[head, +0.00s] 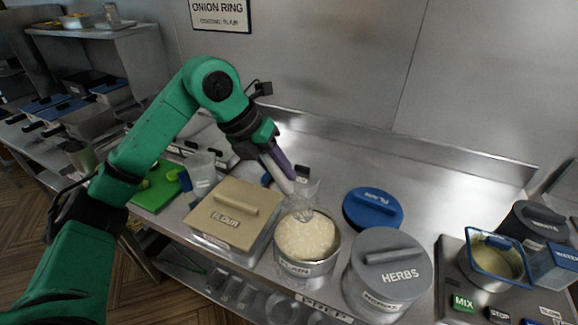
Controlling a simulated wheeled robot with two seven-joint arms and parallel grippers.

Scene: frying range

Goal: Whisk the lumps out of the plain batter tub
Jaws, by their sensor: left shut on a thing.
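The plain batter tub (309,267) is a round metal tub without its lid, at the front centre of the counter. Its batter (305,238) is pale cream, and its surface looks lumpy. The blue lid marked PLAIN (372,209) lies on the counter behind and right of the tub. My left gripper (277,167) is shut on a whisk and reaches down from the upper left. The whisk (302,208) is tilted, with its wire end at the back of the tub's opening. I cannot tell how deep the wires are. My right gripper is not in view.
A beige-lidded FLOUR container (232,215) stands close left of the tub, and a grey-lidded HERBS tub (390,268) close right. A blue-rimmed basket (491,259) and a MIX button (463,302) are at the far right. The counter behind the blue lid is clear.

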